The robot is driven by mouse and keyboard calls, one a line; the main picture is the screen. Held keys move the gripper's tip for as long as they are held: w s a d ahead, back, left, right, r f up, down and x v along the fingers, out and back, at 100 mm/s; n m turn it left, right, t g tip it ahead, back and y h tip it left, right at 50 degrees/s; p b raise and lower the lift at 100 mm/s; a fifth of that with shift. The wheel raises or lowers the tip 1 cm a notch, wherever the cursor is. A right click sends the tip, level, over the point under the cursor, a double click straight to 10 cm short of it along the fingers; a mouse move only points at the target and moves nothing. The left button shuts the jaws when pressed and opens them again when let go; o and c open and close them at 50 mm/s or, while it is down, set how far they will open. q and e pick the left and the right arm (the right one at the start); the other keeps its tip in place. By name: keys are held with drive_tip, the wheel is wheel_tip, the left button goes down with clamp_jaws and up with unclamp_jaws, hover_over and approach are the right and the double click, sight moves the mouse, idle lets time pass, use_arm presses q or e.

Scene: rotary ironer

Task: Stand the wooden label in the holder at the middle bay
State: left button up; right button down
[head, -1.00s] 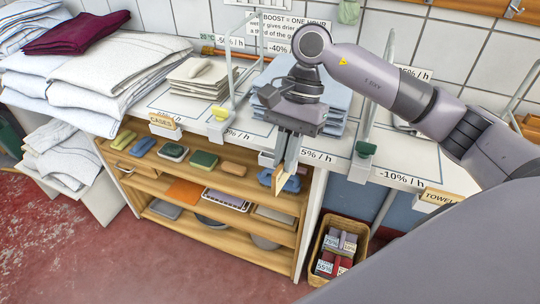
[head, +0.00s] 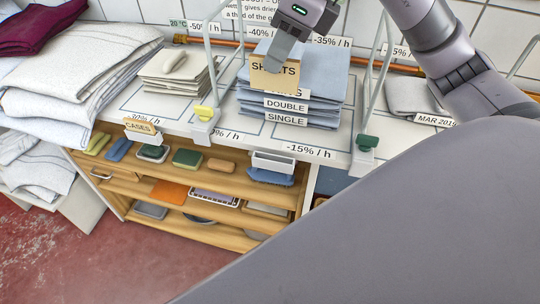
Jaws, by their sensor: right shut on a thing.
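The wooden label (head: 274,76), reading SHEETS, is upright in the grip of my right gripper (head: 282,56). It is in the air in front of the blue folded sheets, above the counter's front edge. The holder at the middle bay (head: 273,162) is a pale empty slot on the counter's front edge, below the label and apart from it. The left bay's holder carries a wooden CASES label (head: 139,127). My left gripper is not in view.
A stack of blue sheets (head: 322,88) with DOUBLE and SINGLE tags fills the middle bay. Wire dividers with a yellow clip (head: 205,112) and a green clip (head: 367,141) stand on either side. Shelves (head: 222,182) with brushes and soaps lie below.

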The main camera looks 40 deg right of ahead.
wheel_tip(320, 180, down, 20)
drive_tip(key=shift+r+b, duration=0.1)
drive_tip(key=shift+b, duration=0.3)
idle(0.3)
drive_tip(key=shift+f, duration=0.2)
drive_tip(key=c, duration=1.2)
unclamp_jaws()
drive_tip(key=shift+r, duration=0.1)
drive_tip(key=shift+r, duration=0.2)
drive_tip(key=v, duration=1.2)
drive_tip(key=shift+f, duration=0.1)
